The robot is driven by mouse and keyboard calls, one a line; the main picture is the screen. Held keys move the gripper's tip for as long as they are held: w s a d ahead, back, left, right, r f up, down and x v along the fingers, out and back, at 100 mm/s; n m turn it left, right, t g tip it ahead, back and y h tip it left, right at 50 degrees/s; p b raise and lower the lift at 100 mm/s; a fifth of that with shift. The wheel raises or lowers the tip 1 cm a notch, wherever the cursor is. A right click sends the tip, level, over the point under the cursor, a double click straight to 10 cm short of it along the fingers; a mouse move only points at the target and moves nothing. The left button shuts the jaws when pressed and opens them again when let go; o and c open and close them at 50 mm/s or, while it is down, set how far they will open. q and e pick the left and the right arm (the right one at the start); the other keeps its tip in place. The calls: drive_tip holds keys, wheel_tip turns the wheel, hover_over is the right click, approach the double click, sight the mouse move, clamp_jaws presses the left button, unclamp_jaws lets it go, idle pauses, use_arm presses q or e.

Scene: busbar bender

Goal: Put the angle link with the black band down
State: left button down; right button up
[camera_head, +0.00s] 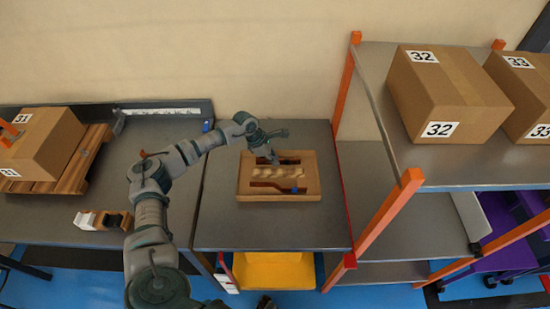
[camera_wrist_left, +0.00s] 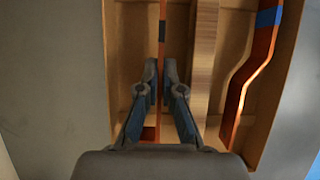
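A thin copper angle link with a black band (camera_wrist_left: 162,30) runs upright through the left wrist view, seen almost edge-on. The fingers of my left gripper (camera_wrist_left: 160,75) are close together on either side of it, shut on it. In the head view my left gripper (camera_head: 274,158) points down at the far part of a wooden tray (camera_head: 245,180). The link is over or in a far slot; I cannot tell whether it touches the bottom. A second copper link with a blue band (camera_wrist_left: 268,18) lies in the tray's other slot.
The tray stands on a grey table (camera_head: 270,230) with free room around it. A metal shelf with cardboard boxes (camera_head: 445,95) rises at the right. Another box (camera_head: 45,145) sits on a pallet at the left. A dark part at the bottom edge may be my right gripper (camera_head: 265,302).

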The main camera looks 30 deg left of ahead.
use_arm(q)
drive_tip(key=shift+f, duration=0.6)
idle(0.4)
drive_tip(key=c, duration=1.2)
unclamp_jaws()
drive_tip(key=shift+c, duration=0.2)
